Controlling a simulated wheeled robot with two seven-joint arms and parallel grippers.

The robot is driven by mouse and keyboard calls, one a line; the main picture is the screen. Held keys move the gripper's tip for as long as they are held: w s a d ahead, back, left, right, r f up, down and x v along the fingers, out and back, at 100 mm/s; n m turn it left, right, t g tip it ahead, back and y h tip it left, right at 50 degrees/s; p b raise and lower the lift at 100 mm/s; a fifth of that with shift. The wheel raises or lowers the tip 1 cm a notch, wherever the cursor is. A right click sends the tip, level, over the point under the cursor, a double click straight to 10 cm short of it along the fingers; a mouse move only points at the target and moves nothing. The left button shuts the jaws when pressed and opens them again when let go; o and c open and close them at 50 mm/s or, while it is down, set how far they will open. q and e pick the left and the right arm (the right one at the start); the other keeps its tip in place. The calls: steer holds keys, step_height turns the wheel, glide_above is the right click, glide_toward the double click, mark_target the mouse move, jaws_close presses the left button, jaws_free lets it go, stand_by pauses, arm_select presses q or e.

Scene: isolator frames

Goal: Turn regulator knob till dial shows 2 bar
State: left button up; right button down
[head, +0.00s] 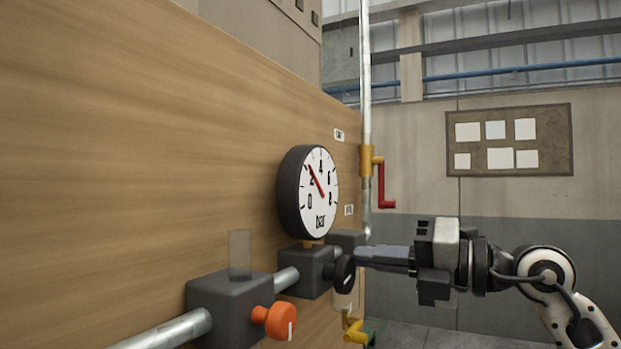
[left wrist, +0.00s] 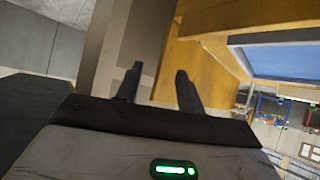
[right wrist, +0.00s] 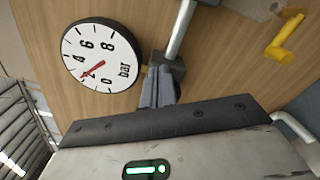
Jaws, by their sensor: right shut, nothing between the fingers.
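The round dial (head: 318,205) has a white face marked 0 to 8 bar. Its red needle points close to 2, slightly toward the 4 side in the head view. The dial also shows in the right wrist view (right wrist: 102,45). Below it, the black regulator knob (head: 344,273) sticks out of a dark block on the pipe. My right gripper (head: 358,257) is shut and empty, its fingertips beside the knob; contact is unclear. Its fingers (right wrist: 158,88) hide the knob in the right wrist view. My left gripper (left wrist: 158,85) is open and empty, away from the panel front.
An orange knob (head: 279,322) on a larger dark block sits nearer, at lower left. A red-handled valve (head: 384,185) is on the vertical pipe behind, and a yellow handle (head: 356,333) is below. The wooden panel (head: 150,150) fills the left; the right side is open.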

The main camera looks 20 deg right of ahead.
steer(key=shift+w+a, duration=0.15)
steer(key=shift+w, duration=0.05)
steer(key=shift+s+a+f, duration=0.2)
steer(key=shift+f, duration=0.05)
stand_by(0.9)
steer(key=shift+s+a+r, duration=0.1)
steer(key=shift+r, duration=0.2)
steer(key=b+v, duration=0.4)
steer(key=v, duration=0.2)
steer(key=shift+w+d+r+b, duration=0.15)
steer(key=shift+w+d+b, duration=0.1)
steer(key=shift+b, duration=0.1)
steer(key=shift+r, duration=0.15)
stand_by(0.4)
